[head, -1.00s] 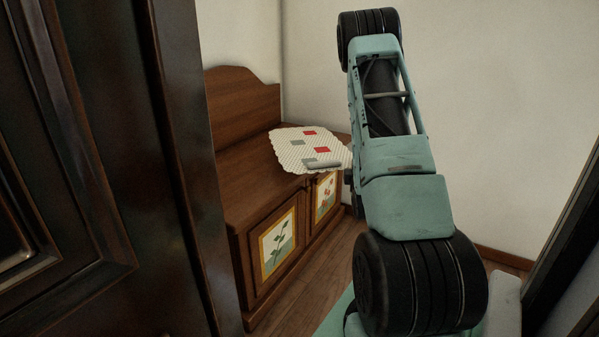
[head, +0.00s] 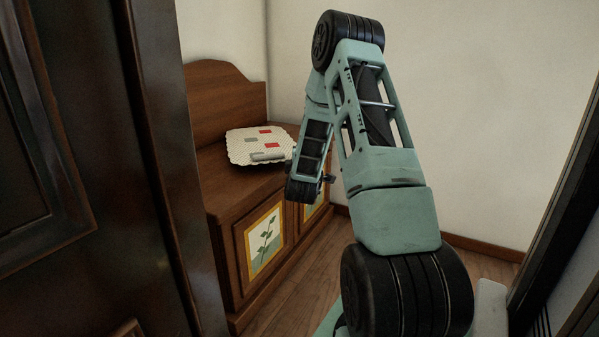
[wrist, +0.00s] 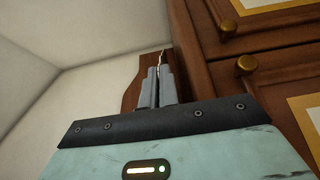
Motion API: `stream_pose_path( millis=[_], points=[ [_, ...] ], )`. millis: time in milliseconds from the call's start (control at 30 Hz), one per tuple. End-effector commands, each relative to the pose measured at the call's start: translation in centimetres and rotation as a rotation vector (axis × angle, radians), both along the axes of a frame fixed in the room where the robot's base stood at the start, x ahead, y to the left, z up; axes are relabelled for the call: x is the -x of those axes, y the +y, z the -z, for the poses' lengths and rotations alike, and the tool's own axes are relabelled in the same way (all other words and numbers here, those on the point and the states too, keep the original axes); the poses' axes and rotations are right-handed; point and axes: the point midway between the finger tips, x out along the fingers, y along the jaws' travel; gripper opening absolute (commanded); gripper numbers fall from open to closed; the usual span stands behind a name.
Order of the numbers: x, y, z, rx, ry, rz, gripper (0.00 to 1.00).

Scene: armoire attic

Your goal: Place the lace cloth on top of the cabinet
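The lace cloth (head: 248,146) is a flat, pale piece with a scalloped rim and red and grey squares. It is level over the top of the wooden cabinet (head: 228,190); I cannot tell whether it touches that top. My gripper (head: 268,156) reaches in from the right at the cloth's front edge, and my arm hides part of the cloth's right side. In the wrist view my gripper's fingers (wrist: 158,85) are close together, with a thin pale edge between their tips. The cloth's face does not show there.
A dark wooden door or panel (head: 95,130) stands close on the left. The cabinet's raised backboard (head: 225,95) is behind the cloth. Painted doors (head: 263,240) with knobs (wrist: 247,64) face the front. Wooden floor (head: 295,285) is clear in front.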

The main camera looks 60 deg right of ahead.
Motion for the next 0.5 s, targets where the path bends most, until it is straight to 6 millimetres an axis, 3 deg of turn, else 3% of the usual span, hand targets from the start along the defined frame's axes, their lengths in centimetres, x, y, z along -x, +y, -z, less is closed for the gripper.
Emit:
stream_pose_path(
  millis=[33, 133, 500],
  points=[
    [0.1, -0.1, 1.6, -0.003, 0.001, 0.001, 0.00],
    [0.1, -0.1, 3.2, -0.004, 0.000, 0.001, 0.00],
    [-0.4, 0.0, 3.0, -0.001, 0.000, 0.000, 0.00]
  ],
)
